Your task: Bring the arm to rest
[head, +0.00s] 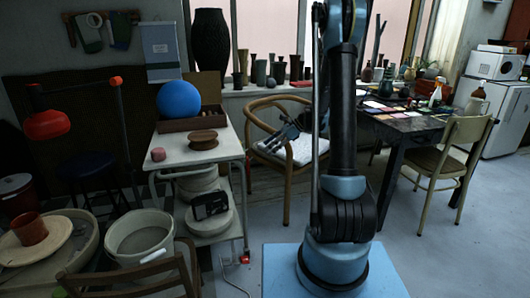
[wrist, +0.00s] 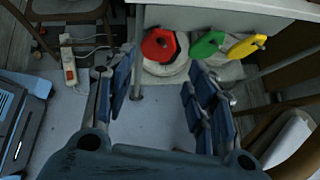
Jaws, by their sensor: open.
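My arm rises from its blue base in the middle of the head view. My gripper (head: 286,134) hangs left of the upright arm, in front of the wooden armchair and right of the white table. In the wrist view my gripper (wrist: 160,82) has its two blue-grey fingers spread wide, with nothing between them. Floor shows between the fingers, and the white table's edge lies beyond their tips. The small size of the gripper in the head view hides its finger detail.
The white table (head: 221,142) holds a blue ball (head: 179,100). The wooden armchair (head: 287,191) stands behind the gripper. A dark table (head: 405,130) and chair (head: 454,160) stand right. Red, green and yellow pieces (wrist: 208,44) show near the white table. A power strip (wrist: 68,66) lies on the floor.

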